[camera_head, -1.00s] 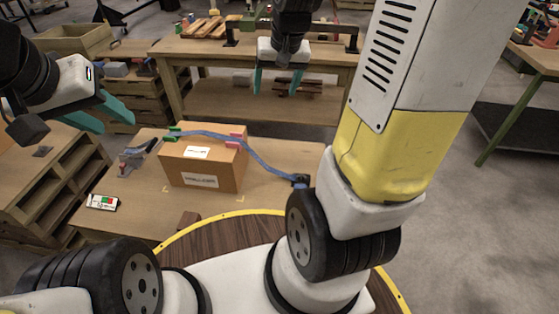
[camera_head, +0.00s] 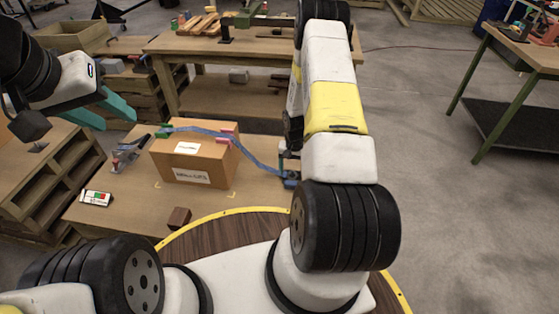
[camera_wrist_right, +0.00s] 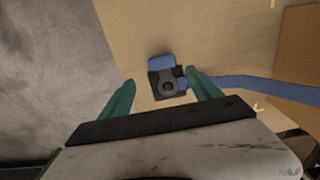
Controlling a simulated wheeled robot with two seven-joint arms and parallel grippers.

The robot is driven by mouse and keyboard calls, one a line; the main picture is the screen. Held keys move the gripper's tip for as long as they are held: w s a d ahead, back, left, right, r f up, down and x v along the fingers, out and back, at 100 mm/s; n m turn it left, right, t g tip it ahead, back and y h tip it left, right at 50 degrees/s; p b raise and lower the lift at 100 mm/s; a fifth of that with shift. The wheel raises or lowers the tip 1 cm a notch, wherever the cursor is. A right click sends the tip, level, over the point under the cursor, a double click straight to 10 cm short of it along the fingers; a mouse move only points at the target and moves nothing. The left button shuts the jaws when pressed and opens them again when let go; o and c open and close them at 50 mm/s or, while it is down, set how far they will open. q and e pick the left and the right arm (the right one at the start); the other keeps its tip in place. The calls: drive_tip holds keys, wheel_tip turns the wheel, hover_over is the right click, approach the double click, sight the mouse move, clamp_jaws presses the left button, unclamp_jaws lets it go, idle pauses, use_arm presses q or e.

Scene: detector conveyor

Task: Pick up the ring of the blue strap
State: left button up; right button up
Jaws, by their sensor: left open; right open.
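The blue strap (camera_head: 255,160) runs over the cardboard box (camera_head: 205,178) and down to the table at the right. Its right end has a blue and dark fitting (camera_head: 290,182), partly behind my right arm. My left gripper (camera_head: 98,108) is open and empty at the upper left, away from the strap.
The box stands on a wooden table (camera_head: 130,215). A workbench (camera_head: 260,52) stands behind. Bare floor lies to the right.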

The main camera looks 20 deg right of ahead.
sight(291, 182)
drive_tip(key=f, duration=0.8)
drive_tip(key=shift+w+a, duration=0.1)
drive_tip(key=shift+a, duration=0.2)
drive_tip(key=shift+r, duration=0.1)
clamp_jaws()
